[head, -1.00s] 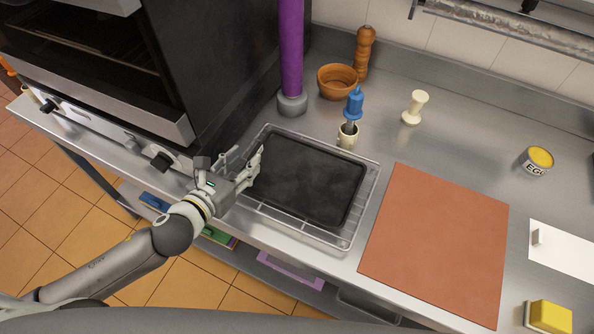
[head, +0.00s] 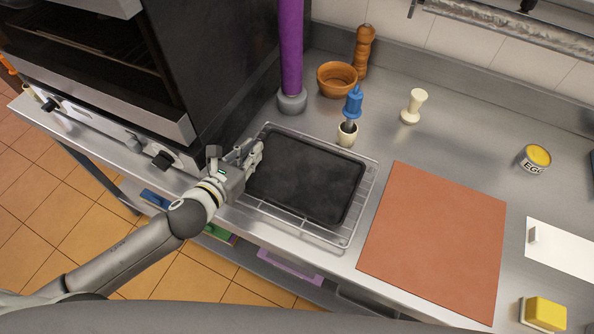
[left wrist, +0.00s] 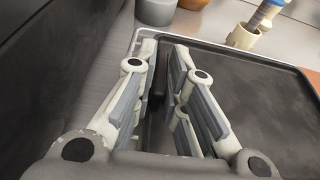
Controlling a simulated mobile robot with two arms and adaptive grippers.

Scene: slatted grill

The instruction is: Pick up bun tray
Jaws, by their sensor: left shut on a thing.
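The bun tray (head: 306,176), a black rectangular tray, lies flat on a wire rack (head: 345,230) on the steel counter. My left gripper (head: 252,153) is at the tray's left edge and is shut on its rim. In the left wrist view, the fingers of the gripper (left wrist: 164,60) stand on either side of the rim, and the tray (left wrist: 265,105) spreads out to the right. The exact contact at the fingertips is partly hidden. The right gripper is not in view.
A dark oven (head: 90,60) stands close on the left. Behind the tray are a purple post (head: 291,50), a wooden bowl (head: 337,79) and a cup with a blue-handled tool (head: 347,134). A brown board (head: 435,240) lies right of the rack.

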